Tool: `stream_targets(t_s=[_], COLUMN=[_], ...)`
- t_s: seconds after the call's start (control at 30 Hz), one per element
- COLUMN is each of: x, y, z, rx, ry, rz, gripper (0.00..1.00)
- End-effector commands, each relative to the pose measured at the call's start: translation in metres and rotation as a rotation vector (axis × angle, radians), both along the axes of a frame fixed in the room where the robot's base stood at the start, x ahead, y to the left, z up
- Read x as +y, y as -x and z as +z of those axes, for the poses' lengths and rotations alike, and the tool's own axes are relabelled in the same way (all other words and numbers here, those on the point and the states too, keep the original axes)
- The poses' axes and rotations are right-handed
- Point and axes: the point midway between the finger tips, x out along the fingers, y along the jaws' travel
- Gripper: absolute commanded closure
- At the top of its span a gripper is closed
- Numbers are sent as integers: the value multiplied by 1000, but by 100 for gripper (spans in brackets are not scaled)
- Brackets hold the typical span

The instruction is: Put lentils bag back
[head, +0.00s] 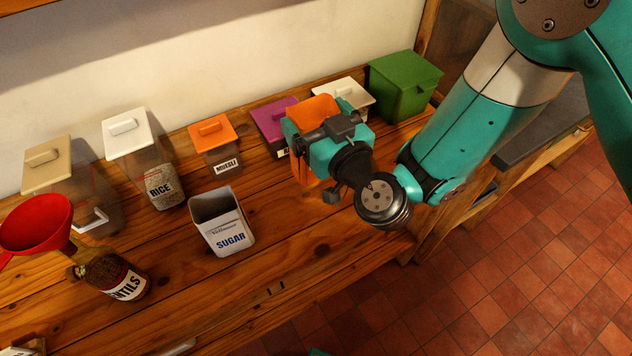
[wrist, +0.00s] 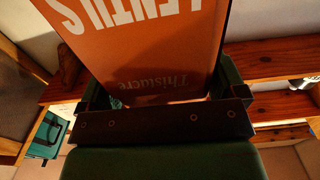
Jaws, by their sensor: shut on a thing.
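My gripper (head: 318,125) is shut on the orange lentils bag (head: 313,106). The bag also shows large in the wrist view (wrist: 140,50), between the fingers, with its white lettering upside down. In the head view it is in front of the purple-lidded container (head: 270,122), and my gripper hides much of it. I cannot tell whether its base touches the wood. A jar labelled lentils (head: 112,273) stands at the front left with dark contents and a red funnel (head: 38,224) at its top.
A beige-lidded box (head: 48,165), rice container (head: 160,185), muesli container (head: 215,140), white-lidded container (head: 345,92) and green bin (head: 402,88) line the back. An open sugar tin (head: 222,228) stands mid-shelf. The wooden top (head: 290,245) is clear to its right.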

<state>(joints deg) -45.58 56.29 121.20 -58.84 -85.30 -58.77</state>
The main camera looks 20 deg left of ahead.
Motion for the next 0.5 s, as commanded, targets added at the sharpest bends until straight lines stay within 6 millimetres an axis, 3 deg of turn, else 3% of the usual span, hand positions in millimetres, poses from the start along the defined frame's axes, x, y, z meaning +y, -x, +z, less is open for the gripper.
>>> stream_targets(t_s=[0.03, 0.2, 0.5], x=[0, 0, 0], y=[0, 0, -1], z=[-22, -57, -80], rx=[-2, -1, -1], ry=[1, -1, -2], rz=[0, 0, -1], gripper=[84, 84, 84])
